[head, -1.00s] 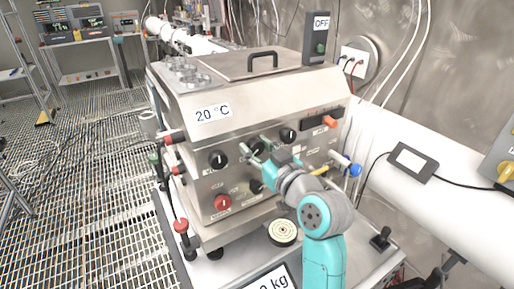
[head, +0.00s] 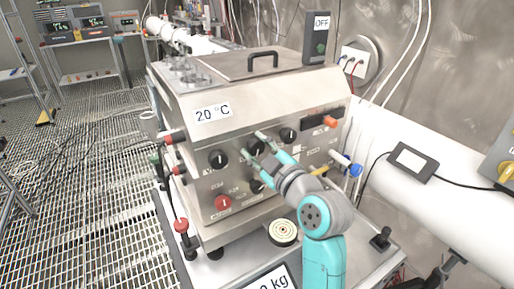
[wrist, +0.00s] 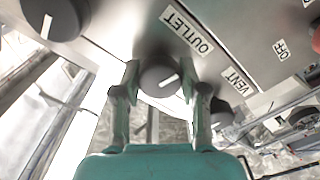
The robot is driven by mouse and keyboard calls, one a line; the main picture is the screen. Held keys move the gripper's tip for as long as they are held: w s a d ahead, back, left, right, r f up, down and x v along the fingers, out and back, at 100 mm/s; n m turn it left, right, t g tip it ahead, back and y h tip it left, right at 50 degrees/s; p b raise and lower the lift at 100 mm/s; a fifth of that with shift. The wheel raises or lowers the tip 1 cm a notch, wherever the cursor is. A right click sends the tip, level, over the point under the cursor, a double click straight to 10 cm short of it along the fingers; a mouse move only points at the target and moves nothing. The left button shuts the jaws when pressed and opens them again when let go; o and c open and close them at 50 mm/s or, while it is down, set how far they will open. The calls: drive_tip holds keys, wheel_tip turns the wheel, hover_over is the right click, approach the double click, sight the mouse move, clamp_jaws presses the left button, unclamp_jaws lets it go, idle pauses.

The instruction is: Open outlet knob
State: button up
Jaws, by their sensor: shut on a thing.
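The outlet knob (wrist: 157,79) is round and dark grey, just below the "OUTLET" label (wrist: 188,29) in the wrist view. Its white pointer line slants toward the right finger. My gripper (wrist: 160,82) has one finger on each side of the knob and is shut on it. In the head view, my gripper (head: 253,143) reaches the machine's front panel. The knob (head: 256,147) shows there partly between the teal fingers. The steel machine (head: 190,128) carries a "20 °C" label.
Another dark knob (wrist: 55,15) is to the left, and the vent knob (wrist: 221,113) is close beside my right finger. A blue-ended valve handle (head: 352,169) sticks out at right.

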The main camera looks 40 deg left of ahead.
drive_tip(key=shift+f, duration=0.1)
idle(0.3)
drive_tip(key=o, duration=1.1)
drive_tip(key=shift+o, duration=0.2)
drive_tip(key=v, duration=1.2)
